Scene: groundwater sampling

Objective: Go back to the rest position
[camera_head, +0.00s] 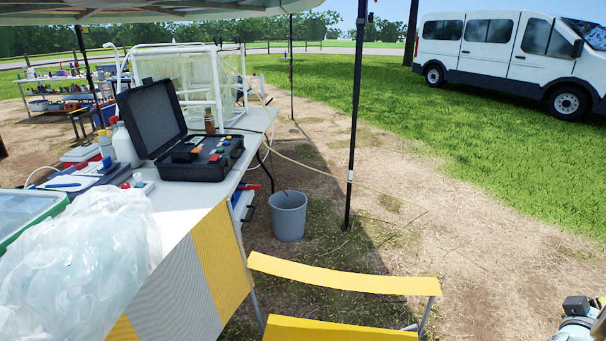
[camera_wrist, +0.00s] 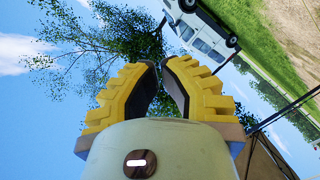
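My gripper (camera_wrist: 160,66) shows in the wrist view as two yellow ribbed fingers with dark inner pads. The fingers stand apart with a narrow gap at the tips, and nothing is between them. Tree branches and sky show behind the gap, so it is up in free air. In the head view, part of my arm (camera_head: 577,322) shows at the lower right corner, clear of the table (camera_head: 180,205). The gripper's fingers are not clearly visible there.
An open black case (camera_head: 200,160) and a clear plastic bag (camera_head: 85,265) lie on the table. A grey bucket (camera_head: 288,217), a black canopy pole (camera_head: 355,130) and a yellow folding chair (camera_head: 340,277) stand between the table and my arm. A white van (camera_head: 500,50) is parked on grass.

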